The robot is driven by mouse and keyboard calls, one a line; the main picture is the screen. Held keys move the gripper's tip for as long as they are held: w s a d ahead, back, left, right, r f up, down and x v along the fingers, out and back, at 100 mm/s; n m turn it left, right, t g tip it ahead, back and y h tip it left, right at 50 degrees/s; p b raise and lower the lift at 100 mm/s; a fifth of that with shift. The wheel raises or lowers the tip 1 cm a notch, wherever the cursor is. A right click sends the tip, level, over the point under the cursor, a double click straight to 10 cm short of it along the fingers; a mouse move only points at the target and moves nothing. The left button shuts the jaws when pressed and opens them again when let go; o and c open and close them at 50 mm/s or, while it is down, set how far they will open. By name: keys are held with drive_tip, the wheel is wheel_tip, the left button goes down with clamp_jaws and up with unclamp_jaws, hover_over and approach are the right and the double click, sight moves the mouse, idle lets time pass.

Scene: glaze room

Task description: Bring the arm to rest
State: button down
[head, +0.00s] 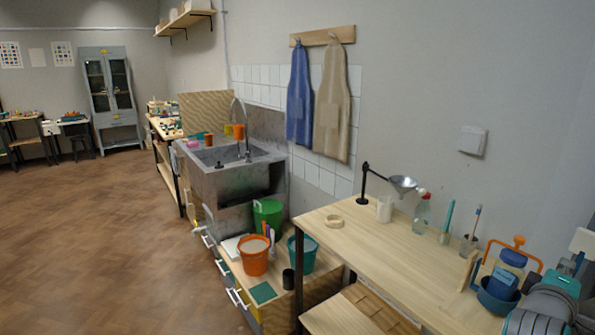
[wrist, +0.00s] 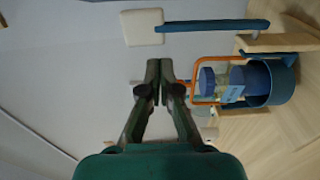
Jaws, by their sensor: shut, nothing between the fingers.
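My gripper (wrist: 160,80) shows in the wrist view with its two dark green fingers together and nothing between them. It is in the air, in front of the pale wall. A grey and teal part of my arm shows at the lower right corner of the head view, beside the worktable. My fingertips cannot be made out in the head view.
A blue pot (head: 497,295) and an orange-handled blue item (head: 513,258) stand at the right end of the wooden worktable (head: 400,245). The floor at left is clear.

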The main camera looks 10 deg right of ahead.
drive_tip(key=a+f+n+t+y, duration=0.1)
drive_tip(key=a+f+t+y, duration=0.4)
drive_tip(key=a+f, duration=1)
drive_tip(key=s+a+f+t+y, duration=0.2)
drive_tip(key=s+a+f+y, duration=0.3)
drive_tip(key=a+f, duration=0.55)
drive_tip(key=s+a+f+m+y, duration=0.2)
drive_tip(key=s+a+f+y, duration=0.15)
drive_tip(key=s+a, duration=0.85)
drive_tip(key=s+a+r+m+y, duration=0.1)
drive_tip(key=s+m, duration=0.1)
drive_tip(key=s, duration=0.4)
drive_tip(key=s+a+r+m+y, duration=0.1)
drive_tip(key=s+a+y, duration=0.1)
drive_tip(key=s, duration=0.5)
drive_tip(key=shift+s+a+r+m, duration=0.25)
drive_tip(key=shift+m, duration=0.15)
